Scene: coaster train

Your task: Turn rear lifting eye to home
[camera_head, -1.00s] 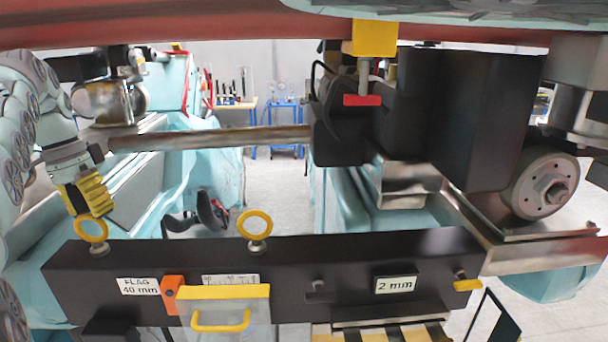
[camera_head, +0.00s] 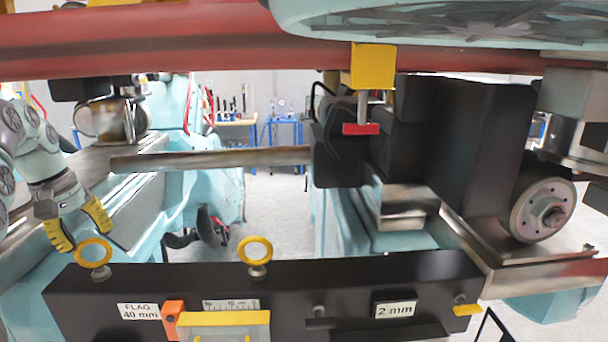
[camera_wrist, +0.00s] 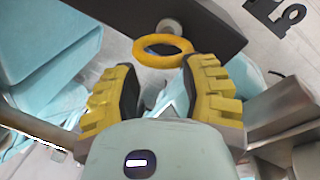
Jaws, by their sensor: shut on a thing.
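Two yellow ring-shaped lifting eyes stand on top of a black beam (camera_head: 190,284): a left eye (camera_head: 79,247) and a middle eye (camera_head: 255,240). The pictures do not label which is the rear one. My gripper (camera_head: 84,240), with yellow ribbed fingers, is at the left eye, its fingertips spread to about the ring's width, one at each side. In the wrist view, the left eye (camera_wrist: 163,61) lies at the tips of my gripper (camera_wrist: 161,68). The exact contact is hard to see, but the fingers are shut on it.
Labels reading "FLAG 40 mm" (camera_head: 140,311) and "2 mm" (camera_head: 395,310) are on the beam, with an orange block (camera_head: 170,318) between. A metal bar (camera_head: 210,159) crosses above the beam.

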